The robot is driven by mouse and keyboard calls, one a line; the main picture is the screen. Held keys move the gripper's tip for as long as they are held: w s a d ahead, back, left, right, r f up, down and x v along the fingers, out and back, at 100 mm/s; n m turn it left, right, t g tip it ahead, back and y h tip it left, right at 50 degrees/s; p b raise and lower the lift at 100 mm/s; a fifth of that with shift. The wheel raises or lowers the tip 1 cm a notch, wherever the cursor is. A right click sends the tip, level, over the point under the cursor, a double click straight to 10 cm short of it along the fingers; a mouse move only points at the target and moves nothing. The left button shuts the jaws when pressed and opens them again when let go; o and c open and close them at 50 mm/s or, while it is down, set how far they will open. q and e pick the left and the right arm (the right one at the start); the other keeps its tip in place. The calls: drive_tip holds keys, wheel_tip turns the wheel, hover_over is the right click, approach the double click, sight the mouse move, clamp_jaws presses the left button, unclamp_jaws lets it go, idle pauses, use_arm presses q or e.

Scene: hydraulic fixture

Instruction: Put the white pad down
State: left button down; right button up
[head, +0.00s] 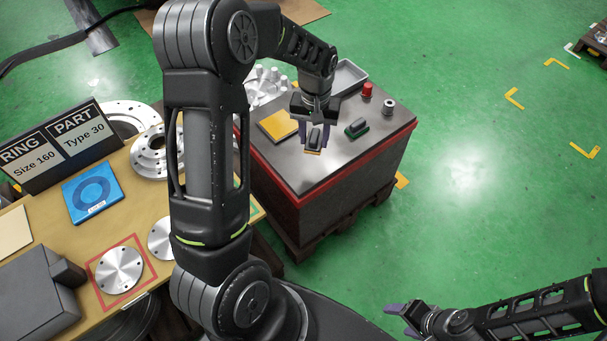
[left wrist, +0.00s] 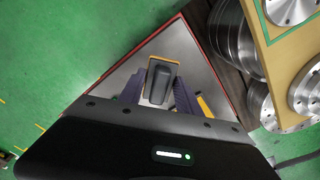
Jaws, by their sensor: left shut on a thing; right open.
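My left gripper (head: 314,130) is over the metal top of the red-edged cart (head: 290,168), shut on a dark grey block-shaped handle (head: 315,138). In the left wrist view the handle (left wrist: 158,84) sits between the purple fingers, with a yellow-orange plate edge (left wrist: 169,59) showing beyond it. I see no clearly white pad face; the underside is hidden. Whether the piece touches the cart top or hangs just above it, I cannot tell. My right gripper (head: 404,312) is open and empty at the lower right, over the floor.
The cart's front top is clear. A table with metal discs (head: 120,270) stands left.

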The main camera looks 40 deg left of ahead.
use_arm(q)
drive_tip(key=a, duration=0.2)
drive_tip(key=n+b, duration=0.1)
hover_over(303, 165)
drive_tip(key=shift+f, duration=3.2)
use_arm(e)
drive_tip(key=shift+f, duration=1.2)
use_arm(q)
drive_tip(key=shift+f, duration=1.9)
use_arm(e)
drive_tip(key=shift+f, duration=0.2)
use_arm(q)
drive_tip(key=shift+f+b, duration=0.15)
drive_tip(key=shift+b, duration=0.25)
drive_tip(key=c, duration=0.8)
unclamp_jaws()
drive_tip(key=shift+c, duration=0.2)
use_arm(e)
drive_tip(key=shift+f, duration=0.1)
